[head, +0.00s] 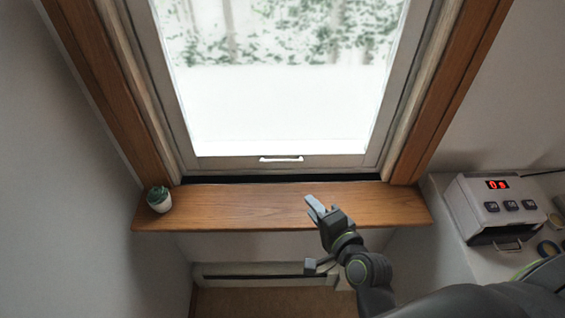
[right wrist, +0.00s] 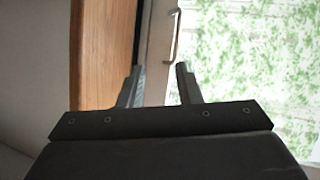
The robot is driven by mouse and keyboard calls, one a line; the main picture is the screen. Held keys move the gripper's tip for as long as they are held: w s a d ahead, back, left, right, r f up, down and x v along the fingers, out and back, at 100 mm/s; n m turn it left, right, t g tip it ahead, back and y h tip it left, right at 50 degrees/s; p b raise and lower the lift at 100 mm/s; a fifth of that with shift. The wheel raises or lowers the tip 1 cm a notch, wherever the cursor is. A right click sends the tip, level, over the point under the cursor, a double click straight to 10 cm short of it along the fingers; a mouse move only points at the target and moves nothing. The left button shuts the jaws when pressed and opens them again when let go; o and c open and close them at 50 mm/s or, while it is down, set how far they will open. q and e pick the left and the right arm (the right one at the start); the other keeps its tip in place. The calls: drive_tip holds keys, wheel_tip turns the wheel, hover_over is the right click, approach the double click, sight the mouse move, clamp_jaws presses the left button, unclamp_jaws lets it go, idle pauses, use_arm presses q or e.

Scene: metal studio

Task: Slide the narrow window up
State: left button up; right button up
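The narrow window (head: 280,161) has a pale sash in a wooden surround. A small light handle (head: 281,159) sits on its bottom rail; it also shows in the right wrist view (right wrist: 174,40). A thin dark strip runs between the rail and the sill. My right gripper (head: 315,204) is over the sill, below and slightly right of the handle, apart from it. In the right wrist view its two fingers (right wrist: 158,68) are spread with nothing between them, and the handle lies beyond the fingertips. My left gripper is not in view.
The wooden sill (head: 250,207) juts out below the window, with a small potted plant (head: 159,199) at its left end. A grey device with a red display (head: 497,208) stands on a surface at the right. A pale fixture (head: 225,269) lies low under the sill.

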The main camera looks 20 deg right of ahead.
drive_tip(key=w+r+m+t, duration=0.1)
drive_tip(key=m, duration=0.1)
approach(283, 160)
drive_tip(key=w+f, duration=0.1)
drive_tip(key=w, duration=0.1)
drive_tip(key=b+x, duration=0.3)
drive_tip(key=x, duration=0.4)
drive_tip(key=shift+w+a+f+b, duration=0.1)
drive_tip(key=shift+a+f+b, duration=0.1)
drive_tip(key=shift+b, duration=0.15)
drive_tip(key=shift+w+r, duration=0.1)
drive_tip(key=shift+w, duration=0.3)
clamp_jaws()
